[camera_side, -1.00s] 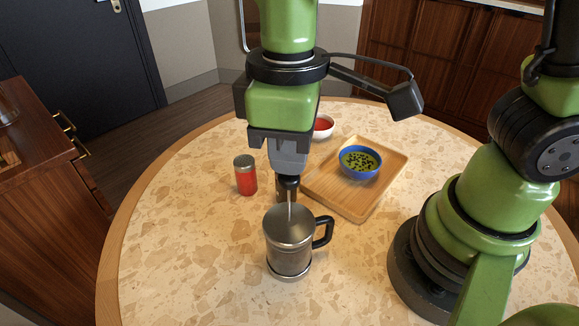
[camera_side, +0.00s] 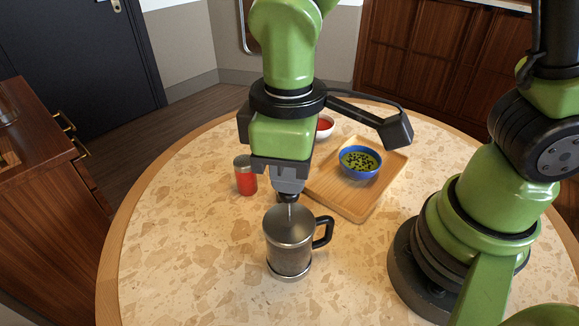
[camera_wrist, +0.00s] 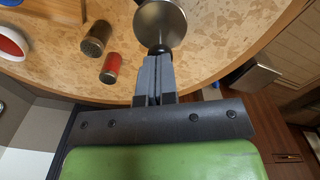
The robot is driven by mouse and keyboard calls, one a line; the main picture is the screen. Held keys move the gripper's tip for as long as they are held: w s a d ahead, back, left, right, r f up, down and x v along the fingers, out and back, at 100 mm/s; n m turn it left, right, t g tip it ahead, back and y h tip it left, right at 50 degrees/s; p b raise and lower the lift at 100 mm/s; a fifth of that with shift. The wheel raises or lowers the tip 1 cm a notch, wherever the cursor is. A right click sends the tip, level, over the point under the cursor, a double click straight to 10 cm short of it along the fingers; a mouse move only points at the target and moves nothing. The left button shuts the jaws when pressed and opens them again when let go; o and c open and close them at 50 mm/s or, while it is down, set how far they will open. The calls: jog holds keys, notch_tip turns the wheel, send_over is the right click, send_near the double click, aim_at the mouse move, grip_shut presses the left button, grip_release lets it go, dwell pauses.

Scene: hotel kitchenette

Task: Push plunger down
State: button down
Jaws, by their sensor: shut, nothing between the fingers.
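The French press (camera_side: 289,252) stands upright on the table, a metal-lidded pot with a black handle (camera_side: 324,232) on its right. Its dark plunger knob (camera_side: 288,198) sits a little above the lid, with a short length of thin rod showing between. My gripper (camera_side: 287,189) is shut and empty, pointing down, with its fingertips at the top of the knob. They appear to touch it. In the wrist view, the shut fingers (camera_wrist: 155,75) reach to the dark knob (camera_wrist: 160,49), and the round lid (camera_wrist: 160,24) shows beyond.
A red jar (camera_side: 245,178) stands left of my gripper. A brown jar (camera_wrist: 97,38) shows in the wrist view. A wooden tray (camera_side: 345,203) carries a blue bowl (camera_side: 360,162) on the right. A red-filled white bowl (camera_side: 323,126) stands behind. The table's left side is clear.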

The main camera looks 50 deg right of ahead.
aim_at(289, 197)
jog(key=shift+f, duration=1.95)
jog(key=shift+r, duration=2.55)
jog(key=shift+d+r, duration=0.1)
jog(key=s+d+r+m+t+y, duration=0.1)
jog(key=s+d+r+m+t, duration=0.2)
jog(key=d+r+m, duration=0.2)
jog(key=s+d+r+m+t+y, duration=0.1)
jog(key=s+d+r+m+t, duration=0.2)
jog(key=d+r+m+t, duration=0.1)
jog(key=shift+d+r+m, duration=0.5)
jog(key=shift+d+r, duration=0.7)
jog(key=shift+r, duration=0.45)
